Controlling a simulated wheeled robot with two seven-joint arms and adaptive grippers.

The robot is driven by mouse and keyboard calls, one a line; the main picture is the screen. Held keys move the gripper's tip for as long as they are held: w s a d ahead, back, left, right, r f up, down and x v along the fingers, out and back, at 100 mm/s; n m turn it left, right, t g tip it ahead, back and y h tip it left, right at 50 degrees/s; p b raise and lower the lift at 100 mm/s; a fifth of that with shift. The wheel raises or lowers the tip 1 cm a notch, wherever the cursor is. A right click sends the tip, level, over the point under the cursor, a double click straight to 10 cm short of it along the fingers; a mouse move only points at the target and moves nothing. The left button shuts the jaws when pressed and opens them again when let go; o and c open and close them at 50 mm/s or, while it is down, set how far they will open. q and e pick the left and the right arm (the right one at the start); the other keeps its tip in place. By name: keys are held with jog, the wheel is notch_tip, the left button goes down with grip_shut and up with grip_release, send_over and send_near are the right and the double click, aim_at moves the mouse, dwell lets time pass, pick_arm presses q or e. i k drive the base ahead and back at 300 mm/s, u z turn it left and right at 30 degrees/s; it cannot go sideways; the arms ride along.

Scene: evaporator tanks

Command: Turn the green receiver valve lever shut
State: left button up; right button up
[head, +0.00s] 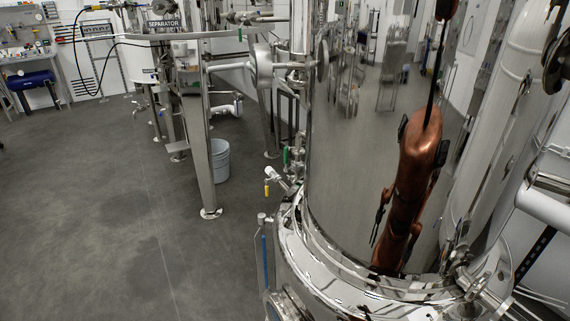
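A small green lever (286,156) stands upright on pipework just left of the large polished tank (345,150). Another small green part (240,34) shows higher up, on the frame near the separator. I cannot tell which of these is the receiver valve lever, or whether either valve is open or shut. Neither of my grippers shows directly. A copper and black shape appears on the polished tank wall and looks like a reflection.
A yellow-handled valve (267,189) and a blue-handled part (264,260) sit at the tank's left side. A steel leg (199,150) and a grey bucket (214,160) stand behind. The grey floor (100,220) at left is clear.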

aim_at(286, 148)
jog(key=u, duration=0.2)
jog(key=i, duration=0.25)
jog(key=u, duration=1.25)
jog(key=i, duration=1.25)
jog(key=z, duration=0.7)
jog(key=i, duration=0.55)
jog(key=z, duration=0.55)
